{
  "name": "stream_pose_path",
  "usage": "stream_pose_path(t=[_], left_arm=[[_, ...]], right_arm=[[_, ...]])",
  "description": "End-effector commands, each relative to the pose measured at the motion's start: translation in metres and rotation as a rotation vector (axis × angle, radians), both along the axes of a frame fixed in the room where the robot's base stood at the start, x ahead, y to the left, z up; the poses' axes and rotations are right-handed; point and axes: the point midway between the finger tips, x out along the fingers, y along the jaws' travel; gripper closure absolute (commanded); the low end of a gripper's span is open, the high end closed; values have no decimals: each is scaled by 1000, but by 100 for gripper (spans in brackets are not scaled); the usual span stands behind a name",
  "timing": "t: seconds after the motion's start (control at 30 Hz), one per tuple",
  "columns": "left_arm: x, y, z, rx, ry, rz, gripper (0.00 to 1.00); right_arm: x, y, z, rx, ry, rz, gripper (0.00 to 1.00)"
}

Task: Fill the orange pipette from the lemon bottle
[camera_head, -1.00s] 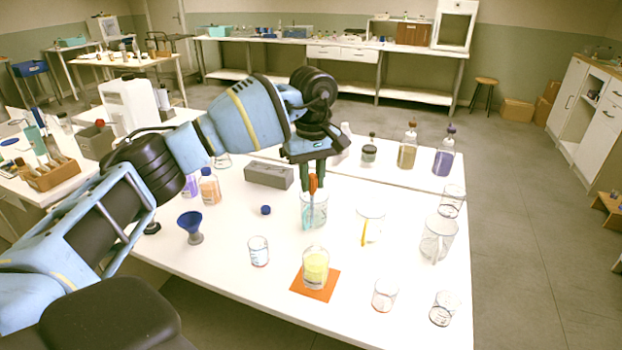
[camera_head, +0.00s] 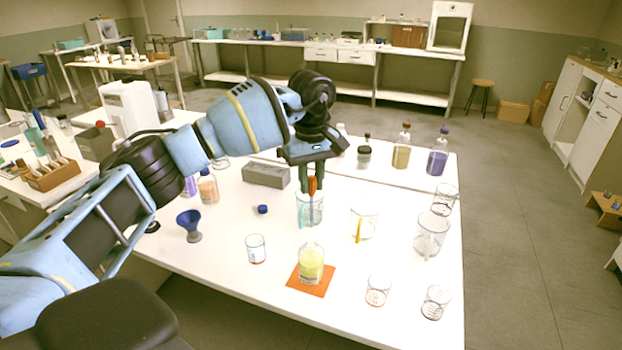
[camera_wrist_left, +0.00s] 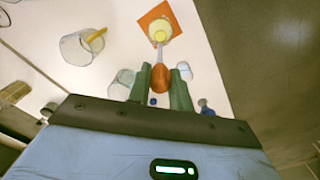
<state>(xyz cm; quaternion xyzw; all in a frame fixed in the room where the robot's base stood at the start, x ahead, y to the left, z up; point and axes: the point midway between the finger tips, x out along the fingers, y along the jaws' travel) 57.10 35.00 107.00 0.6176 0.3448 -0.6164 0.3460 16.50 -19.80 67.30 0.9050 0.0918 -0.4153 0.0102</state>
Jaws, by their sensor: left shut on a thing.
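My left gripper (camera_head: 312,180) is shut on the orange pipette (camera_head: 312,185), holding it by its bulb. The bulb also shows between the fingers in the left wrist view (camera_wrist_left: 160,77). In the head view the pipette and fingers overlap a clear glass beaker (camera_head: 309,210); whether the tip is inside it I cannot tell. The lemon bottle (camera_head: 311,265), with pale yellow liquid, stands upright on an orange mat (camera_head: 298,287), nearer the camera than the gripper. In the left wrist view the yellow bottle (camera_wrist_left: 160,30) lines up beyond the pipette's tip. My right gripper is not in view.
A small beaker (camera_head: 256,249) stands left of the mat, a blue funnel (camera_head: 190,225) farther left. A beaker with a yellow stick (camera_head: 363,224) stands right of the gripper. More glassware stands along the right; a grey block (camera_head: 266,174) and dark-capped bottles (camera_head: 402,152) stand behind.

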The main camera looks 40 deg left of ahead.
Motion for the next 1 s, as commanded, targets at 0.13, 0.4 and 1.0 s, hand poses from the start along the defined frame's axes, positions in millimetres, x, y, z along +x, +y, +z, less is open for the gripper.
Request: stream_pose_path(t=[0.13,0.4,1.0], left_arm=[[0,0,-10,0,4,0,85],[0,1,-26,1,5,1,85],[0,0,-37,1,2,1,85]], right_arm=[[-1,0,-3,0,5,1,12],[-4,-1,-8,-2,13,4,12],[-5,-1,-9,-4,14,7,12]])
